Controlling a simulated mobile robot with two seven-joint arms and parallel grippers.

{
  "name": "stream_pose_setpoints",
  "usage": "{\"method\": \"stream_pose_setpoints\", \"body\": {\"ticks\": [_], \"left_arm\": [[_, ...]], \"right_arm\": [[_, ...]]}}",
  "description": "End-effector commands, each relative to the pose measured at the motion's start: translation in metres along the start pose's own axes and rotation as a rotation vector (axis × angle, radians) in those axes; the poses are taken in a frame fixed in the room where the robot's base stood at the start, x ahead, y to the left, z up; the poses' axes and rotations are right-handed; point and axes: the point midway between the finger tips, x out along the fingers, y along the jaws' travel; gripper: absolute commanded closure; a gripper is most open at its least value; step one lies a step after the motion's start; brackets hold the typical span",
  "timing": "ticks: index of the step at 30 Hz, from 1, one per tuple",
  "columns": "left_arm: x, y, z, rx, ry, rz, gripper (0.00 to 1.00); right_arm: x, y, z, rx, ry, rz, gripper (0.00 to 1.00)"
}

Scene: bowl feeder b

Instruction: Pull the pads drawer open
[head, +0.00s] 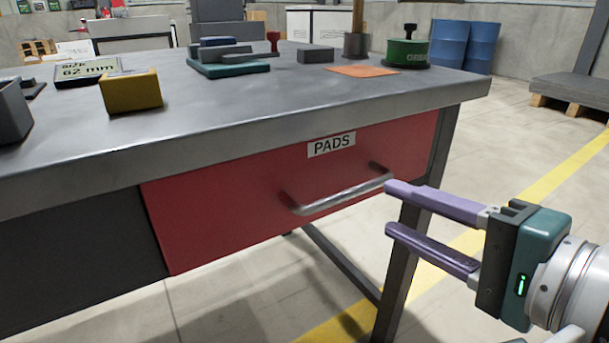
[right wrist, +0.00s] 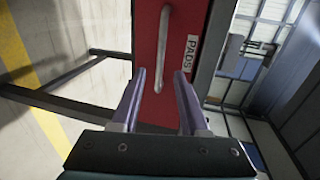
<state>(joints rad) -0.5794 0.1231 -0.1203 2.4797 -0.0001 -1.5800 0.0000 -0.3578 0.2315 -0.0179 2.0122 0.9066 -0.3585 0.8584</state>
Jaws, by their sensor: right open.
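The pads drawer (head: 230,205) has a red front under the grey tabletop, with a white "PADS" label (head: 331,145). The drawer front looks flush with the table frame, so it appears shut. Its grey bar handle (head: 340,199) runs across the front. My right gripper (head: 387,209) is open and empty, its purple fingers pointing at the handle's right end. In the right wrist view the handle (right wrist: 161,60) stands beyond and between the open fingers (right wrist: 160,75), apart from them. My left gripper is not in view.
On the grey table (head: 230,112) stand a yellow block (head: 131,92), a size display (head: 88,69), stacked grey and teal blocks (head: 228,60), an orange mat (head: 362,71) and a green round tin (head: 407,53). Floor in front is clear.

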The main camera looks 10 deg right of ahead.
Motion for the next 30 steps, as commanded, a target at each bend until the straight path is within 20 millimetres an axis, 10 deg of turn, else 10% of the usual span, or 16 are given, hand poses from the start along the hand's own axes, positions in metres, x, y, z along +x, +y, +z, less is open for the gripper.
{"method": "stream_pose_setpoints", "body": {"ticks": [12, 24, 30], "left_arm": [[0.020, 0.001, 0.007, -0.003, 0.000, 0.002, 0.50], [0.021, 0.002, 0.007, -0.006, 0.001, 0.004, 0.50], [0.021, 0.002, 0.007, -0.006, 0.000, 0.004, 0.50]], "right_arm": [[0.071, 0.001, 0.000, 0.000, 0.000, -0.002, 0.55], [0.081, 0.000, 0.001, -0.001, -0.001, 0.002, 0.55], [0.081, 0.000, 0.001, -0.002, -0.001, 0.002, 0.76]]}}
